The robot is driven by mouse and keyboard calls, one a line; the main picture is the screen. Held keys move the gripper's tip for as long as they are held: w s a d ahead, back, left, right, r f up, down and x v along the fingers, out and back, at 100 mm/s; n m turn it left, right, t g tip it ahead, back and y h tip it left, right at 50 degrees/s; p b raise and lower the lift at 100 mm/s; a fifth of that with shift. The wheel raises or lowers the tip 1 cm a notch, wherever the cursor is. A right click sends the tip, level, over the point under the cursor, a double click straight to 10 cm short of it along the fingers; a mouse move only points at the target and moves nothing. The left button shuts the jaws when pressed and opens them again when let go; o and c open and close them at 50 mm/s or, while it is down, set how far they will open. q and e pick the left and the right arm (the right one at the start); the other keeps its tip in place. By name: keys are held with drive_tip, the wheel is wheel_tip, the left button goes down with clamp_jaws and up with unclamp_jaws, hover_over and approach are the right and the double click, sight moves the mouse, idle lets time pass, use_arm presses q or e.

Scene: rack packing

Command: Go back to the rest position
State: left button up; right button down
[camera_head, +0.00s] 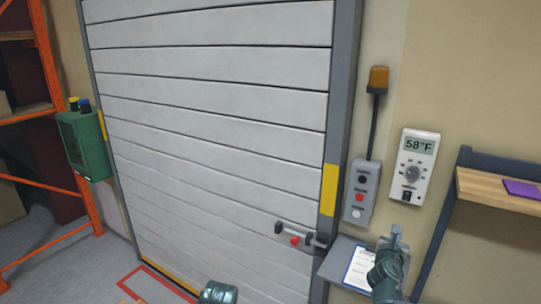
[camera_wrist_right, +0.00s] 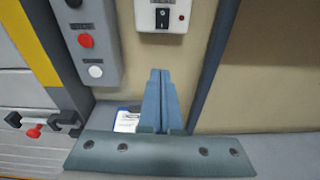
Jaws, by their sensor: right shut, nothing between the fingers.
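My right gripper (camera_head: 396,236) is at the lower right of the head view, raised in front of the wall below the thermostat (camera_head: 414,166). In the right wrist view its two blue fingers (camera_wrist_right: 160,98) are pressed together with nothing between them. The fingers point toward the beige wall, just below the thermostat's lower edge (camera_wrist_right: 162,17). Only a rounded green piece of my left arm (camera_head: 218,292) shows at the bottom of the head view; my left gripper is out of frame.
A grey shelf (camera_head: 338,262) with a clipboard (camera_head: 358,268) lies behind my right arm. A control box (camera_head: 361,192) with buttons is above it. The roller door (camera_head: 210,140) has a latch (camera_head: 298,236). A wooden wall shelf (camera_head: 500,188) is at right, an orange rack (camera_head: 62,120) at left.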

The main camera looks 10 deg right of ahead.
drive_tip(key=s+a+f+m+g+y+b, duration=0.1)
drive_tip(key=a+f+m+g+y+b, duration=0.3)
drive_tip(key=a+f+m, duration=1.3)
drive_tip(key=s+a+f+m+g+y, duration=0.1)
drive_tip(key=s+a+f+m+g, duration=0.1)
drive_tip(key=s+a, duration=0.3)
drive_tip(key=s+a+f+m+g+y+b, duration=0.1)
drive_tip(key=s+a+f+m+g+y, duration=0.1)
drive_tip(key=a, duration=0.9)
drive_tip(key=s+a+f+m+g+y, duration=0.2)
drive_tip(key=s+a+g, duration=0.3)
drive_tip(key=s+a, duration=0.4)
drive_tip(key=shift+f+m, duration=0.3)
drive_tip(key=shift+f, duration=0.5)
